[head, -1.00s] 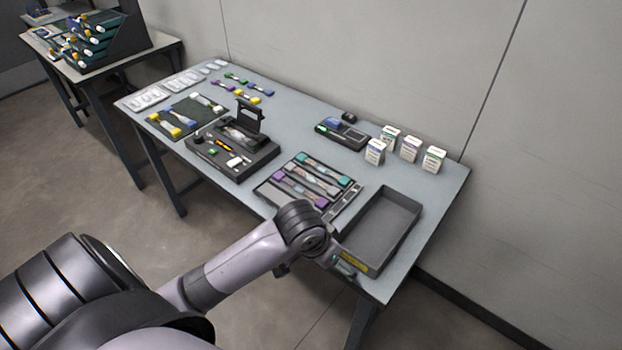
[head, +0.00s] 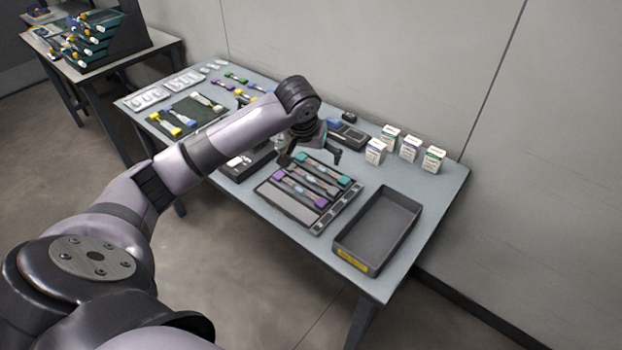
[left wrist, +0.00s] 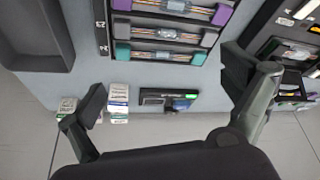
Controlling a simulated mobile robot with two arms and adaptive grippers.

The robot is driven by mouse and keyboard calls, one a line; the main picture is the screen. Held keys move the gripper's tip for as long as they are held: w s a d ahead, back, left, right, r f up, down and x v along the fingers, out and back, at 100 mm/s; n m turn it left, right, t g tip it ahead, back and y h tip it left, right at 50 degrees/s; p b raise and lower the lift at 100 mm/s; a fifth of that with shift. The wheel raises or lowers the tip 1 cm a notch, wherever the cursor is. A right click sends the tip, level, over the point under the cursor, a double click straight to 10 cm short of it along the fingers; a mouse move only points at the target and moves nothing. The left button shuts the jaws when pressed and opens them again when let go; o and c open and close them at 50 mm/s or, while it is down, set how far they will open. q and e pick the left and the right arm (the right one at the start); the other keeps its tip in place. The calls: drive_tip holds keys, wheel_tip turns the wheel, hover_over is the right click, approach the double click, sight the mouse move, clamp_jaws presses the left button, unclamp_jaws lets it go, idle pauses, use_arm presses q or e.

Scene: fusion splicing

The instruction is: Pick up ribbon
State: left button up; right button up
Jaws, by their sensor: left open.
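Several ribbons lie side by side in a dark organizer tray (head: 290,213) on the table. The ribbon with teal ends (head: 343,180) is farthest back, and a ribbon with purple ends (head: 321,203) is nearer the front. In the left wrist view, the teal-ended ribbon (left wrist: 160,56) is the lowest in the picture, with a grey-ended one (left wrist: 165,33) and a purple-ended one (left wrist: 172,7) above it. My left gripper (head: 311,158) is open and empty above the tray's back part, its fingers (left wrist: 165,80) apart. It hides part of the teal-ended ribbon. My right gripper is out of view.
An empty grey bin (head: 375,228) stands right of the tray. Several small boxes (head: 409,149) and a dark device (head: 350,136) stand behind. My left arm partly hides the splicing machine (head: 238,168). A dark mat (head: 178,118) holds more ribbons at left.

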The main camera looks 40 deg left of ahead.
use_arm(q)
hover_over(316, 179)
drive_tip(key=s, duration=0.2)
drive_tip(key=f, duration=0.6)
drive_tip(key=shift+s+d+f, duration=0.15)
drive_tip(key=shift+d+f, duration=0.25)
drive_tip(key=shift+p+x, duration=0.45)
drive_tip(key=shift+x, duration=2.3)
drive_tip(key=shift+s+d, duration=0.1)
drive_tip(key=shift+s, duration=0.05)
